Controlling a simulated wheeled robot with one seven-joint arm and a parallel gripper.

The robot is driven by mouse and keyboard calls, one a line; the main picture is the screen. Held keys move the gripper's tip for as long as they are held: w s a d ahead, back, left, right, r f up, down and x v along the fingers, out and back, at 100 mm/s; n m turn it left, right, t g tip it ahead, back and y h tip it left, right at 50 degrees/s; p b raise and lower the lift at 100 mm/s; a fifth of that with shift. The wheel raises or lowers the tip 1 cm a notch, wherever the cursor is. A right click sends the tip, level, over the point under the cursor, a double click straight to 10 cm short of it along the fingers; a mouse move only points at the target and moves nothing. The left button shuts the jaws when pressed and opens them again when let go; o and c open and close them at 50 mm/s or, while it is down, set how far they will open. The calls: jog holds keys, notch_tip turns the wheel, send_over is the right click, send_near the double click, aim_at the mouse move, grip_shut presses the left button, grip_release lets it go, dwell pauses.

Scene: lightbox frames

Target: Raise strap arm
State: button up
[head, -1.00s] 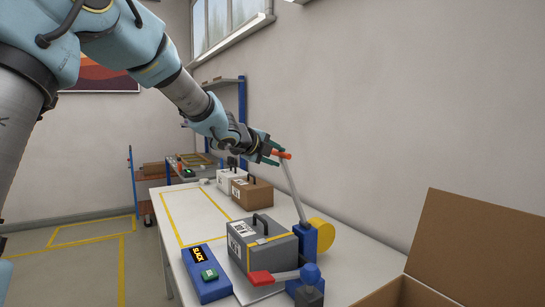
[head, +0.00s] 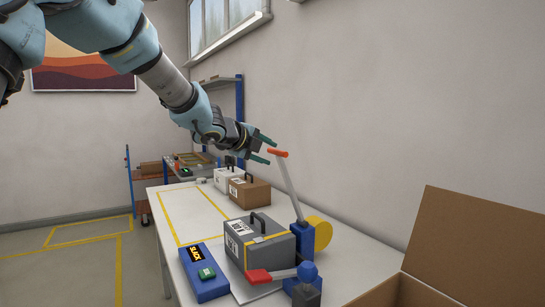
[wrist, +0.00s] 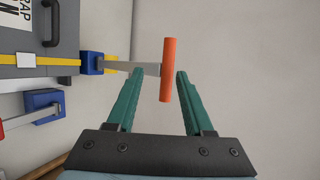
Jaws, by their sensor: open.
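The strap arm (head: 290,187) is a grey lever with an orange cross handle (head: 278,153). It stands raised, leaning slightly left, from a blue bracket (head: 315,238) beside the grey case (head: 260,240). My gripper (head: 272,149) is open, with green fingers just left of the orange handle. In the wrist view, the orange handle (wrist: 168,70) shows beyond and between the spread fingertips (wrist: 158,74), with no clear contact. A yellow strap (head: 265,239) crosses the case. A second lever with a red handle (head: 258,276) lies low on a blue base in front of the case.
A blue box marked "SLACK" (head: 190,272) with a green button lies left of the case. A brown box (head: 249,194) and a white box (head: 223,180) stand behind it. An open cardboard box (head: 470,250) fills the right front. The wall is close on the right.

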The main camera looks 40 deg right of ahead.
jog(key=v, duration=0.7)
dwell(0.3)
jog(key=w+a+f+n+t+y, duration=0.3)
jog(key=w+a+f+n, duration=0.3)
jog(key=a, duration=0.4)
jog(key=w+a+f+n+y, duration=0.1)
jog(key=a+f+n+y, duration=0.5)
jog(key=a, duration=0.5)
jog(key=w+a+f+n+y, duration=0.1)
jog(key=a+f+n, duration=0.3)
jog(key=a+n, duration=0.5)
jog(key=s+a+f+n+g+y, duration=0.1)
jog(key=s+a+f+n+g, duration=0.1)
jog(key=s+a+f+n, duration=0.2)
jog(key=s+a+f+n+g+y, duration=0.1)
jog(key=s+a+f+n+g, duration=0.2)
jog(key=s+a+f+n, duration=0.2)
jog(key=s+a+n, duration=0.3)
jog(key=s+a, duration=0.2)
jog(key=a, duration=0.2)
jog(key=shift+s+a+g+y, duration=0.2)
jog(key=shift+s+g+y, duration=0.1)
